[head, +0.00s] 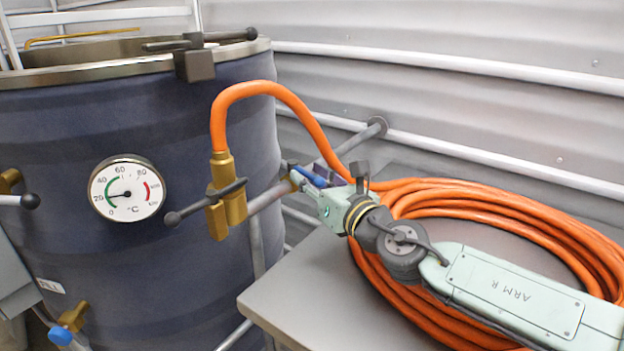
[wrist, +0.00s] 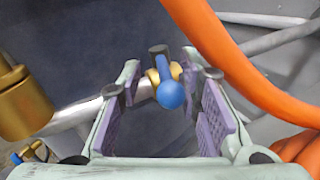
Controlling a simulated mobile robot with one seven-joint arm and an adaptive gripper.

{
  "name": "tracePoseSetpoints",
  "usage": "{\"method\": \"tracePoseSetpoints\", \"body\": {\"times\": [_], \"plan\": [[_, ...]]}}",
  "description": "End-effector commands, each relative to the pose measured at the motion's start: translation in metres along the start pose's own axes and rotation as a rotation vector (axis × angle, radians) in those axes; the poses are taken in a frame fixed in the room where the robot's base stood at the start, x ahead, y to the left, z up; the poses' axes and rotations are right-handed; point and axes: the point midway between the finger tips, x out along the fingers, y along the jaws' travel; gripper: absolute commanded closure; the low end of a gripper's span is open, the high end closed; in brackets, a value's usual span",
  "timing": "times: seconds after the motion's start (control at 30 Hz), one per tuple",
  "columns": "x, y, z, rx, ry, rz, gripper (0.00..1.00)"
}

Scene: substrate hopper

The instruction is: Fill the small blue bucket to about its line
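No bucket shows in either view. A small valve with a blue ball-ended handle (wrist: 170,94) and a brass body sits by a pale pipe (wrist: 75,115) in the wrist view. My gripper (wrist: 168,85) is open, with its purple-padded fingers on either side of the blue knob. Gaps show between the knob and both pads. In the head view my gripper (head: 304,179) is beside the pipe (head: 268,197), right of the dark blue tank (head: 215,285), and partly hides the blue handle (head: 312,178).
An orange hose (head: 290,97) arches from a brass valve (head: 233,205) with a black lever and lies coiled on a grey table (head: 310,300). It passes close to my right finger. A dial gauge (head: 127,188) and another blue-knobbed brass valve (head: 72,318) are on the tank.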

Motion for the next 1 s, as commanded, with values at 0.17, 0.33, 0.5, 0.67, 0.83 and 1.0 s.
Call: {"method": "tracePoseSetpoints", "body": {"times": [0.17,0.33,0.5,0.67,0.83,1.0], "plan": [[-0.010,-0.001,0.000,0.001,0.000,-0.002,0.69],[-0.040,-0.002,0.000,0.003,-0.002,-0.005,0.69],[-0.075,-0.002,0.001,0.002,-0.003,-0.005,0.69],[-0.102,-0.001,0.001,0.002,-0.003,-0.004,0.69],[-0.117,-0.001,0.000,0.000,-0.002,-0.002,0.69],[-0.120,0.000,0.000,0.000,0.000,0.000,0.69]]}}
